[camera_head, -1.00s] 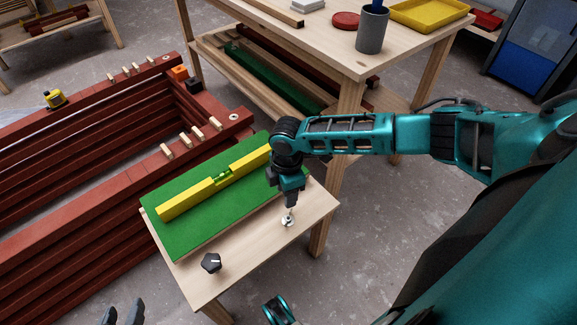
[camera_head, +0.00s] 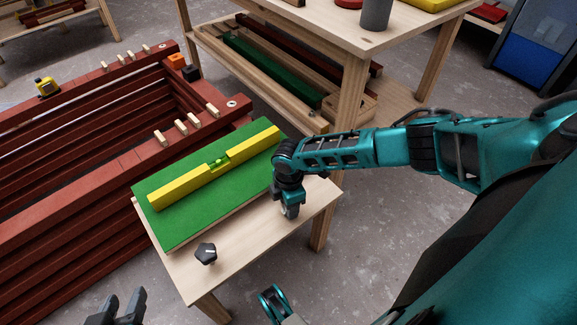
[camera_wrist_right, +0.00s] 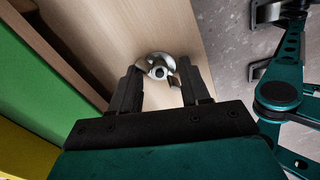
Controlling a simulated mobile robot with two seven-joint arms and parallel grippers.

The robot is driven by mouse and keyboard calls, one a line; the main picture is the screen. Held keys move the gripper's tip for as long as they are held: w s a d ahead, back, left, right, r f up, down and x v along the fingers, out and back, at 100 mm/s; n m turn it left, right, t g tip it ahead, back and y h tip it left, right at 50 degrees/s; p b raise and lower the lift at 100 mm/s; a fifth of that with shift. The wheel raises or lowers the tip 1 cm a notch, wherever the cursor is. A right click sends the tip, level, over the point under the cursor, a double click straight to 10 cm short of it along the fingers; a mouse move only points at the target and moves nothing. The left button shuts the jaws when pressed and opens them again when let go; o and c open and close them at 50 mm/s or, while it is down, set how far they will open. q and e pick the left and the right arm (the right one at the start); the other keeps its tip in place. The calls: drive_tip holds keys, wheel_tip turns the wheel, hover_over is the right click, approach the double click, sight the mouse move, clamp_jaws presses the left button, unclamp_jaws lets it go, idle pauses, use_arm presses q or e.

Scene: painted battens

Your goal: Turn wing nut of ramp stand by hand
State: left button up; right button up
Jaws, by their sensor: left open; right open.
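The silvery wing nut (camera_wrist_right: 157,65) is at the top middle of the right wrist view, on the pale wooden ramp stand (camera_head: 237,262). My right gripper (camera_wrist_right: 158,80) is open, with one finger on each side near the nut; I cannot tell whether either touches it. In the head view my right gripper (camera_head: 290,207) points down at the stand's right end and largely hides the nut. A green board (camera_head: 165,222) rests on the stand with a yellow level (camera_head: 180,190) on it. My left gripper (camera_head: 122,310) is open and empty at the bottom left.
A black knob (camera_head: 206,253) lies on the stand's near end. A stack of red battens (camera_head: 60,205) with wooden pegs fills the left. A workbench (camera_head: 330,45) with a shelf of battens stands behind. Grey floor is clear at the right.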

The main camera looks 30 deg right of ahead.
drive_tip(key=shift+c, duration=0.4)
drive_tip(key=shift+c, duration=0.6)
clamp_jaws()
